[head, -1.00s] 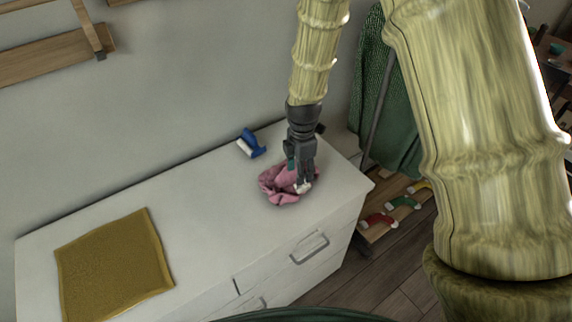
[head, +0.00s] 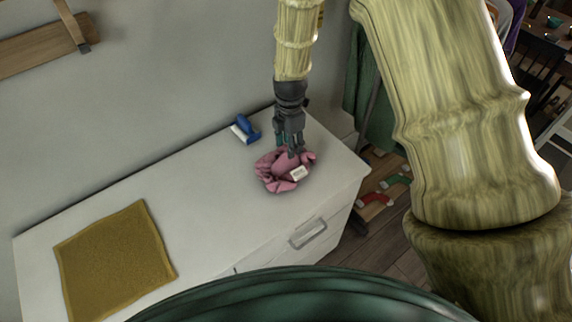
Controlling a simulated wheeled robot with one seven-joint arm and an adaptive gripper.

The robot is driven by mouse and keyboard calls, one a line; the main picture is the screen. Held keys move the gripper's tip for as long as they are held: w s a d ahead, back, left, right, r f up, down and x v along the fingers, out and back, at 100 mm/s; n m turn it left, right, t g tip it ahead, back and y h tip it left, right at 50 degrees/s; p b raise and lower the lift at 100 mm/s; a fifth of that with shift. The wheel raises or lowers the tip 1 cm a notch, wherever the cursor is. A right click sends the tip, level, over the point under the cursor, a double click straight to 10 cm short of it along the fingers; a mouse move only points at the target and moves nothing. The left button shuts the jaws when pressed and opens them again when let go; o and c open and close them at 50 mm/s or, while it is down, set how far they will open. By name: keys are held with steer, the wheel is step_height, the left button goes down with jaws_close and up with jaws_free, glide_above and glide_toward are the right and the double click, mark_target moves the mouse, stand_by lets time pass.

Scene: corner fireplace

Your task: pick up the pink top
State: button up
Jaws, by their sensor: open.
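The pink top (head: 271,178) lies crumpled on the right part of the white dresser's top. A small pale patch, perhaps a tag, shows on its right side. My gripper (head: 291,152) points down over the far side of the pink top, with its fingertips at or just above the cloth. It is open; I cannot tell whether the fingertips touch the cloth.
The white dresser (head: 215,220) has drawers with metal handles. A blue and white object (head: 245,129) lies behind and left of the top. A mustard cloth (head: 115,262) lies flat at the left. A green garment (head: 372,110) hangs beyond the right end. The dresser's middle is clear.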

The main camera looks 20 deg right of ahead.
mark_target(285, 160)
steer(key=shift+w+a+f+p, duration=0.1)
steer(key=shift+f+p, duration=0.4)
steer(key=shift+f, duration=0.15)
steer(key=shift+w+a+f+p, duration=0.1)
steer(key=shift+f+p, duration=0.35)
steer(key=shift+f, duration=0.15)
steer(key=shift+f+p, duration=0.45)
steer(key=shift+f, duration=0.95)
steer(key=shift+c, duration=0.4)
jaws_close()
